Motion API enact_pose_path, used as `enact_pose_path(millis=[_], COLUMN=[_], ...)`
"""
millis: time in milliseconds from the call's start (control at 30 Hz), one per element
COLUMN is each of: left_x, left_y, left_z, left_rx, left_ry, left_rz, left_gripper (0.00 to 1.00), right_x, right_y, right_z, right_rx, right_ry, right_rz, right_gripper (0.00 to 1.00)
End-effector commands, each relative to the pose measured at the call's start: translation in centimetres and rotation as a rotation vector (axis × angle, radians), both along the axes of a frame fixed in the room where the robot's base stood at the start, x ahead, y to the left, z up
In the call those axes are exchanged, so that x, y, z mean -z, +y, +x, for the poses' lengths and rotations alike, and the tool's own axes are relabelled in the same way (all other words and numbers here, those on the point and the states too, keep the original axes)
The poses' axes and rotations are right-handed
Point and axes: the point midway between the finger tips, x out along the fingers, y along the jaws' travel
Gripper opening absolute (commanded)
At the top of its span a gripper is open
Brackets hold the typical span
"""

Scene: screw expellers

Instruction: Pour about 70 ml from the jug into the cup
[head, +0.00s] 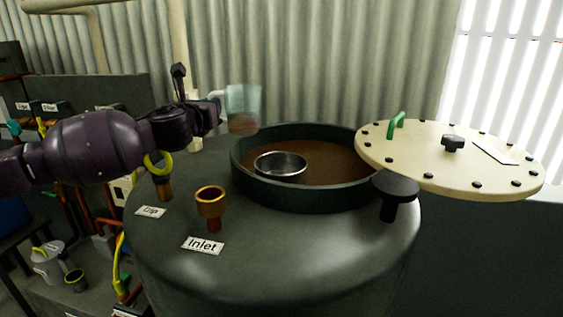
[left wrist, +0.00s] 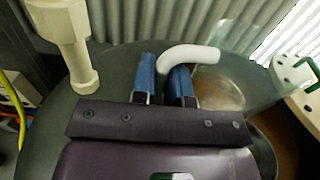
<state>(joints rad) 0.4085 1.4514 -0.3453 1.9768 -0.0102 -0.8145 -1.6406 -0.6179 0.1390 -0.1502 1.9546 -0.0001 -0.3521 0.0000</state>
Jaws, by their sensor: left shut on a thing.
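A clear jug (head: 243,100) with brown liquid low in it is in the air above the back left rim of the tank. It looks roughly upright. My left gripper (head: 214,103) is shut on its white handle; in the left wrist view the blue fingers (left wrist: 164,78) grip the handle (left wrist: 192,53), and the see-through jug (left wrist: 222,88) lies to the right. A round metal cup or bowl (head: 280,165) sits inside the tank opening, lower and to the right of the jug. Its contents cannot be told. My right gripper is not in view.
The dark tank (head: 290,240) has an open neck with brown contents (head: 335,163). Its cream lid (head: 430,160) with a green handle is swung to the right. A brass fitting (head: 210,202) labelled Inlet and a yellow ring handle (head: 158,163) stand on the left of the top.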

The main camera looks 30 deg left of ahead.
Motion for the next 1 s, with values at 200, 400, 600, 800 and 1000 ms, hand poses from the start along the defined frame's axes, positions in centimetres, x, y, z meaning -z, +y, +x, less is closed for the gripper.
enact_pose_path(millis=[200, 400, 600, 800, 1000], left_x=[-0.1, -0.2, -0.2, -0.2, 0.4], left_y=[-0.2, -0.7, -1.6, -2.6, -4.0], left_z=[0.0, -0.1, -0.3, -0.4, -0.6], left_rx=[0.002, 0.004, 0.006, 0.004, 0.005], left_ry=[-0.007, -0.016, -0.033, -0.050, -0.071], left_rz=[0.027, 0.101, 0.221, 0.351, 0.479], left_gripper=[0.00, 0.00, 0.00, 0.00, 0.00], right_x=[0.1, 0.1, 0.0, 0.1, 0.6], right_y=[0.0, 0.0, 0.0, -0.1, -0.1], right_z=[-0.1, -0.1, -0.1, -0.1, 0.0], right_rx=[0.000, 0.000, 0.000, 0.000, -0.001], right_ry=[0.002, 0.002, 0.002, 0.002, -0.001], right_rz=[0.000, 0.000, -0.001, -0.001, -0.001], right_gripper=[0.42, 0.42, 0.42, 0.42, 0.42])
